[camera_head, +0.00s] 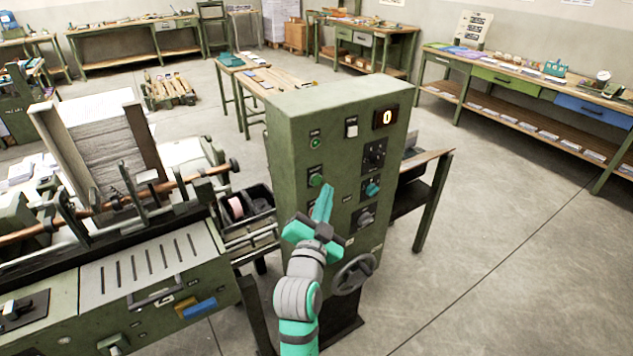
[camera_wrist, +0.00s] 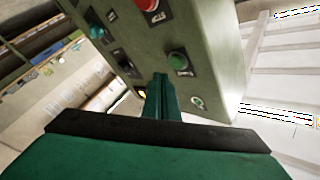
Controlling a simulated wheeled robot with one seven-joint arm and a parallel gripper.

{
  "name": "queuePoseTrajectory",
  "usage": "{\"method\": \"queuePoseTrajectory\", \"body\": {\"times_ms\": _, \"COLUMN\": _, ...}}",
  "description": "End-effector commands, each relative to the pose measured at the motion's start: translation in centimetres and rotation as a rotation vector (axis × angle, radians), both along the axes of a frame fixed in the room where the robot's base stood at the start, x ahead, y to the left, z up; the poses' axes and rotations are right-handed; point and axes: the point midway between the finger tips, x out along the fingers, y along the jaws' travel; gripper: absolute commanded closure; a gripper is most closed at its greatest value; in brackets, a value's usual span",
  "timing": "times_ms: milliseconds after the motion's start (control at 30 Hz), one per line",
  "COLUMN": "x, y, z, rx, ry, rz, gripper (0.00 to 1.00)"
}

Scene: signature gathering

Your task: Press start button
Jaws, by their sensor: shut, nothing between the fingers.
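The green control cabinet (camera_head: 290,115) stands upright in the middle of the head view. On its front a round green button (camera_head: 316,181), the likely start button, sits below a small green lamp (camera_head: 315,143). The button also shows in the wrist view (camera_wrist: 177,58), between the lamp (camera_wrist: 198,103) and a red button (camera_wrist: 148,5). Its label is too small to read. My teal gripper (camera_head: 326,189) is shut and empty, in front of the panel just right of the green button. In the wrist view the fingertips (camera_wrist: 161,77) appear apart from the button.
A handwheel (camera_head: 354,274) juts out low on the cabinet. A long green machine (camera_head: 150,265) stands left. Open floor lies right.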

Motion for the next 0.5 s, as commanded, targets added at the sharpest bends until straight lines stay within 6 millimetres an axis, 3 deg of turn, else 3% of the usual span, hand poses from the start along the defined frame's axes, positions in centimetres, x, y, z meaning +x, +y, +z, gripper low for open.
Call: {"method": "queuePoseTrajectory", "body": {"times_ms": 500, "x": 0.94, "y": 0.68, "z": 0.00, "rx": -0.001, "ry": 0.000, "rz": 0.000, "gripper": 1.00}}
